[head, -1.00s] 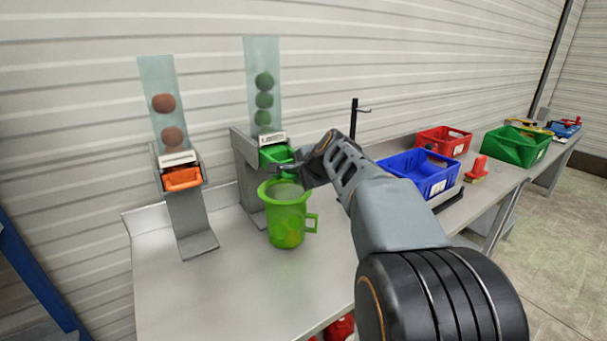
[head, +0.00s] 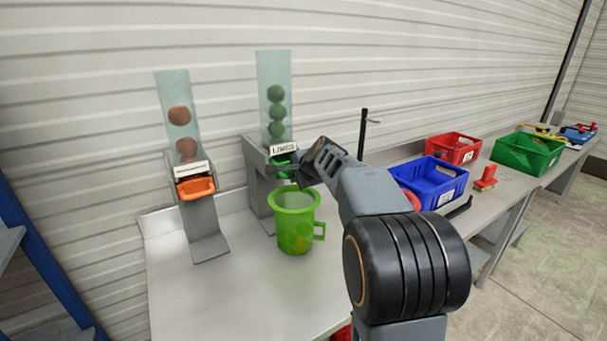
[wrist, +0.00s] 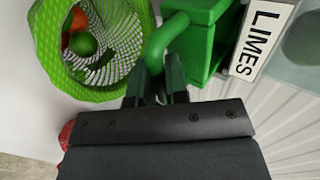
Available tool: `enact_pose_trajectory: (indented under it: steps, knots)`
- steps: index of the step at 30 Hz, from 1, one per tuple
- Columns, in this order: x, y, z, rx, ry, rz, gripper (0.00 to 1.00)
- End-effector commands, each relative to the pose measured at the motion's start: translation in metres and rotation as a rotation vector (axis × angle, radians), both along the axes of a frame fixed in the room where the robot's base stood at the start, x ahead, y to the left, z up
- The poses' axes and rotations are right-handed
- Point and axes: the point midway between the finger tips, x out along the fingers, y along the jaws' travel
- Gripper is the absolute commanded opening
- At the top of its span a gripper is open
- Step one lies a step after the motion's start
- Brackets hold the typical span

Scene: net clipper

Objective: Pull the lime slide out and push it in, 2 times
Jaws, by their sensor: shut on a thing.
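The green lime slide (head: 283,166) sits at the foot of the clear lime chute (head: 276,95), below a white LIMES label (head: 284,149). In the wrist view, its curved green handle (wrist: 164,42) runs down between my jaws. My gripper (wrist: 162,88) is shut on that handle. Several limes are stacked in the chute. A lime-green jug (head: 294,225) stands below the slide. In the wrist view, the jug's rim (wrist: 45,62) is left of my gripper, with a lime (wrist: 84,43) and a reddish fruit (wrist: 75,19) inside.
An orange slide (head: 195,188) with its own chute stands to the left. A blue bin (head: 432,182), a black post (head: 363,135) and red and green bins are to the right. The table front left of the jug is clear.

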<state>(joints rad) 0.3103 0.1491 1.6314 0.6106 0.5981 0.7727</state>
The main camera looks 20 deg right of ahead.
Motion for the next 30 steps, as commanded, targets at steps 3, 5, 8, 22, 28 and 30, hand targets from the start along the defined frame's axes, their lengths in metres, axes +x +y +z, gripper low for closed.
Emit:
enact_pose_trajectory:
  steps: [3,5,8,22,28,30]
  knots:
    - [0.009,0.0,0.008,-0.004,-0.014,-0.004,0.0]
    - [0.014,0.0,0.008,-0.005,-0.013,-0.004,0.0]
    - [0.02,0.001,0.008,-0.004,-0.013,-0.005,0.0]
    - [0.036,0.002,0.007,-0.004,-0.015,-0.006,0.0]
    - [0.036,0.002,0.007,-0.004,-0.015,-0.006,0.0]
    - [0.036,0.002,0.007,-0.005,-0.015,-0.005,0.0]
